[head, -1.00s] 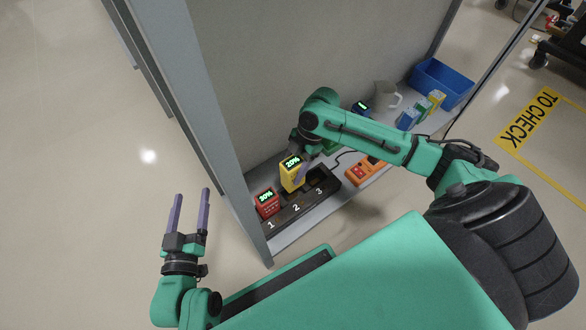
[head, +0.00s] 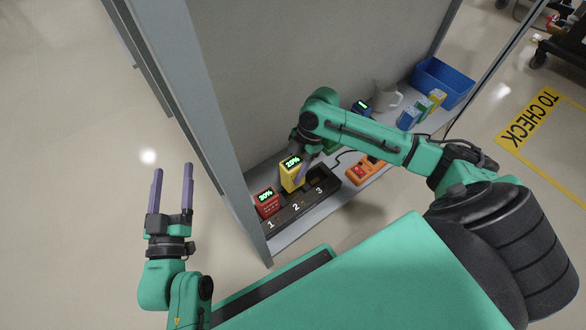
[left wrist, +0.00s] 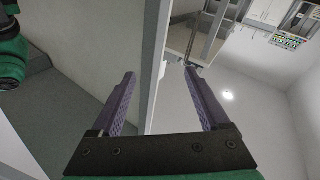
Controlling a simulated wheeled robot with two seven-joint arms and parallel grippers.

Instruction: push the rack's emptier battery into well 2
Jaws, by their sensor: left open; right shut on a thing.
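A dark three-well rack (head: 322,190), numbered 1, 2 and 3, lies on the grey shelf. A red battery reading 30% (head: 266,203) stands in well 1. A yellow battery reading 20% (head: 291,175) is upright at well 2; I cannot tell how deep it sits. Well 3 looks empty. My right gripper (head: 300,170) is shut on the yellow battery, its fingers partly hidden by the arm and battery. My left gripper (head: 172,190) is open and empty, left of the shelf post over the floor; its fingers (left wrist: 160,100) also show apart in the left wrist view.
An orange device (head: 365,170) with a cable lies right of the rack. Behind my right arm are a dark blue battery (head: 361,107), a pale jug (head: 386,95), small cartons (head: 408,119) and a blue bin (head: 441,84). A grey post (head: 205,120) separates the left gripper from the shelf.

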